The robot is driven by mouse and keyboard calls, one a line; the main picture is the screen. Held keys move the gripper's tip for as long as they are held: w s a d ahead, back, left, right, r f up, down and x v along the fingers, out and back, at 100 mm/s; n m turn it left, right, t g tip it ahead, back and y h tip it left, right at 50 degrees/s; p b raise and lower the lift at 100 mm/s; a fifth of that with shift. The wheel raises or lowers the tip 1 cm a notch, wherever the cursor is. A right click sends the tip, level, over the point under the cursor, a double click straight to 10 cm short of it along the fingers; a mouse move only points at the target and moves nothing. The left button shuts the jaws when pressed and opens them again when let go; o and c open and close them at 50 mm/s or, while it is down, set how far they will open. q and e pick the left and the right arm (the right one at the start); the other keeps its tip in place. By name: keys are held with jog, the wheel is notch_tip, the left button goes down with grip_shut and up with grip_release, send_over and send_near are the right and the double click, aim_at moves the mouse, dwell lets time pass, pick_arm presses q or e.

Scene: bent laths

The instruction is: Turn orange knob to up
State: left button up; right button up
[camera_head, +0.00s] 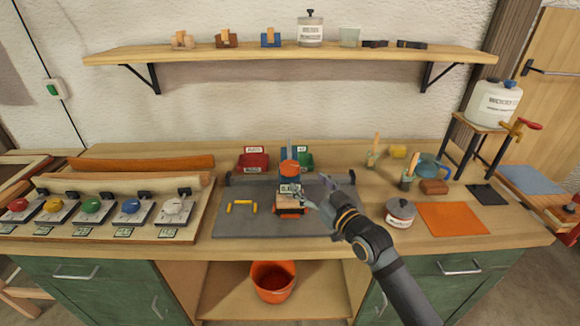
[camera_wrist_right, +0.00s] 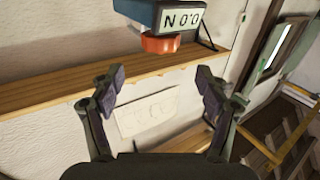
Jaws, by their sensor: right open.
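The orange knob (camera_head: 289,167) shows as a round orange piece near the top of a small blue device in the middle of the bench. A pale label (camera_head: 289,188) with dark characters is just below it. In the right wrist view the orange knob (camera_wrist_right: 162,43) sits under a blue block (camera_wrist_right: 150,14) bearing a label. My right gripper (camera_head: 314,190) is just right of the device and lower than the knob. In the wrist view its fingers (camera_wrist_right: 160,85) are spread, with nothing between them. The knob appears beyond and above the fingertips. Its turn position is unclear.
A grey mat (camera_head: 240,225) lies under the device, with a yellow handle (camera_head: 242,207) on it. Red (camera_head: 252,161) and green (camera_head: 304,161) bins stand behind. A lidded pot (camera_head: 400,212) and an orange sheet (camera_head: 453,217) are at right. Several knobbed boxes line the left.

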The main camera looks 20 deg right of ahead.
aim_at(297, 170)
jog(key=x, duration=1)
jog(key=shift+w, duration=0.25)
jog(key=shift+f, duration=0.1)
jog(key=c, duration=1.2)
jog(key=n+y+b, duration=0.1)
jog(key=b, duration=0.2)
jog(key=n+g+y+b, duration=0.1)
jog(key=b, duration=0.2)
jog(key=y+b, duration=0.2)
jog(key=b, duration=0.2)
jog(key=shift+f+n+g, duration=0.3)
jog(key=shift+n, duration=0.1)
jog(key=shift+r, duration=0.15)
jog(key=shift+r+y, duration=0.15)
jog(key=shift+y, duration=0.15)
